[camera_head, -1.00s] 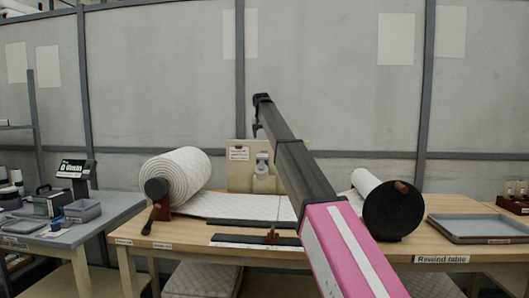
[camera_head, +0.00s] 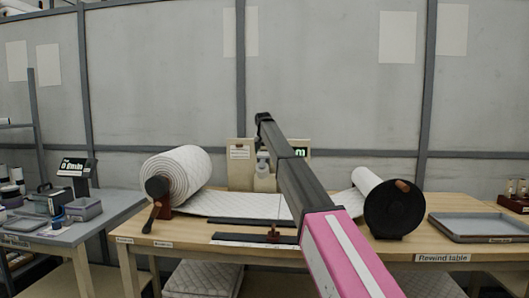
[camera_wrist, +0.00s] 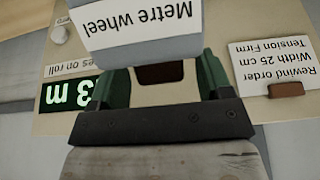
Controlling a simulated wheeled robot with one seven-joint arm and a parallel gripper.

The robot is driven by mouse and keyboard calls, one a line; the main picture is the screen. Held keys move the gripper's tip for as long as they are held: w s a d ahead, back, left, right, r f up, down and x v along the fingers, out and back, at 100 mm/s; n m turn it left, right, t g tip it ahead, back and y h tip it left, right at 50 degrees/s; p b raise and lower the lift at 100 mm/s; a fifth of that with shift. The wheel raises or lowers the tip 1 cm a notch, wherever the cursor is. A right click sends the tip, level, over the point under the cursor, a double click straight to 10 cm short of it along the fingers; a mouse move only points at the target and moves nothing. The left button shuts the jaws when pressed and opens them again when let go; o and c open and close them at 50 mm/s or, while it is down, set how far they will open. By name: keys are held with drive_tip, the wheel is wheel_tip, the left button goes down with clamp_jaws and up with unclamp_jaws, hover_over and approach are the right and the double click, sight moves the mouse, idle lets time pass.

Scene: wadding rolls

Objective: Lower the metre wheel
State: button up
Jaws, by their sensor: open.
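The metre wheel (camera_head: 265,181) is a pale unit in front of the beige panel on the table. In the head view my arm hides part of the unit, and the gripper cannot be made out. Whether the wheel touches the white wadding sheet (camera_head: 235,204) is hidden.
A large wadding roll (camera_head: 182,172) stands left and a black-ended roll (camera_head: 394,209) right. The beige panel (camera_head: 240,178) bears an order card (camera_wrist: 272,65) and a green display (camera_wrist: 70,93) reading "3 m". A grey tray (camera_head: 480,240) lies at the right.

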sight(262, 164)
drive_tip(key=c, duration=1.3)
drive_tip(key=shift+s+f+t, duration=0.3)
drive_tip(key=shift+s+t, duration=0.3)
drive_tip(key=shift+s, duration=0.2)
drive_tip(key=s+f+t, duration=0.1)
drive_tip(key=s+t, duration=0.1)
drive_tip(key=s+f+t, duration=0.3)
drive_tip(key=t, duration=0.1)
drive_tip(key=shift+s+f, duration=0.35)
drive_tip(key=shift+s, duration=0.05)
drive_tip(key=shift+s+a+f+t, duration=0.1)
drive_tip(key=shift+s+f+t, duration=0.2)
drive_tip(key=shift+f+t, duration=0.35)
drive_tip(key=shift+s+f, duration=0.25)
drive_tip(key=shift+f, duration=0.45)
drive_tip(key=o, duration=1.3)
